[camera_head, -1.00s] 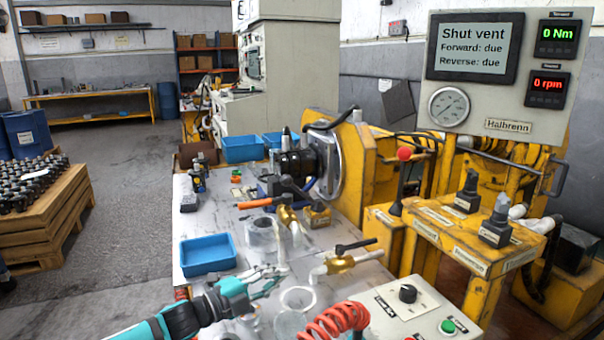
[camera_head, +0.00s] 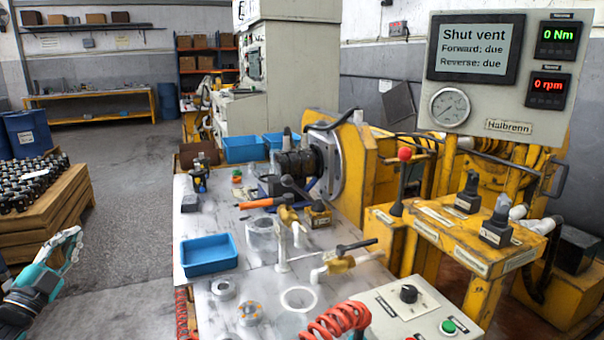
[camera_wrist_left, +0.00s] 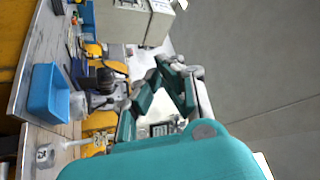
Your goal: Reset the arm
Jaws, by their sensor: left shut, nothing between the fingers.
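My left gripper (camera_head: 76,243) is teal and grey, at the lower left of the head view. It is off the bench, over the grey floor, with its fingers pointing up the picture. It is shut and holds nothing. In the left wrist view its fingers (camera_wrist_left: 165,95) show in front of the camera, with the bench off to the left. The bench (camera_head: 262,290) carries the hydraulic motor (camera_head: 294,163) against its mounting plate, brass valves (camera_head: 341,262) and a blue tray (camera_head: 208,254). The right gripper is not in view.
A display panel (camera_head: 500,70) reads "Shut vent", with 0 Nm and 0 rpm. A control box (camera_head: 400,308) and a red coiled hose (camera_head: 338,321) are at the bench's near edge. A wooden crate of parts (camera_head: 45,215) stands on the left. The floor between is clear.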

